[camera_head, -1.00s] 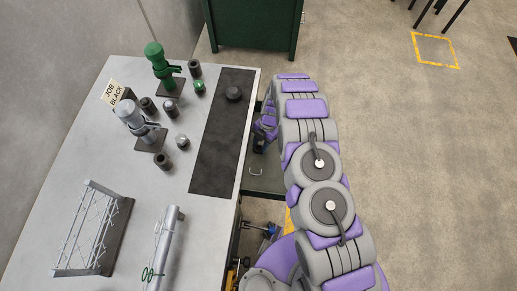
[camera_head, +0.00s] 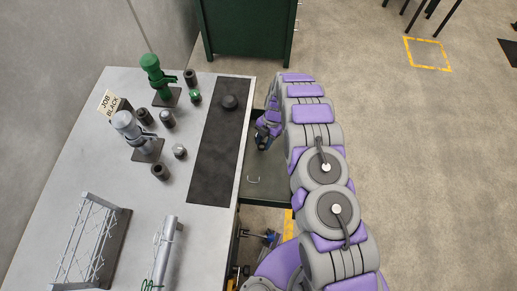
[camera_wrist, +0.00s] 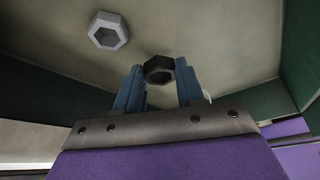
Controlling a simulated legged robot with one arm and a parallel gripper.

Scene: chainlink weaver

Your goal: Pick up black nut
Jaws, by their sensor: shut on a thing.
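The black nut (camera_wrist: 159,69), a dark hexagonal ring, sits between the two blue fingertips of my gripper (camera_wrist: 160,88) in the wrist view. My gripper is shut on it. In the head view my gripper (camera_head: 262,142) is low beside the table's right edge, over the open green drawer (camera_head: 265,175). The nut cannot be made out there. A light grey nut (camera_wrist: 108,31) lies apart, to the upper left of the fingers in the wrist view.
Green drawer walls (camera_wrist: 60,94) stand close on both sides in the wrist view.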

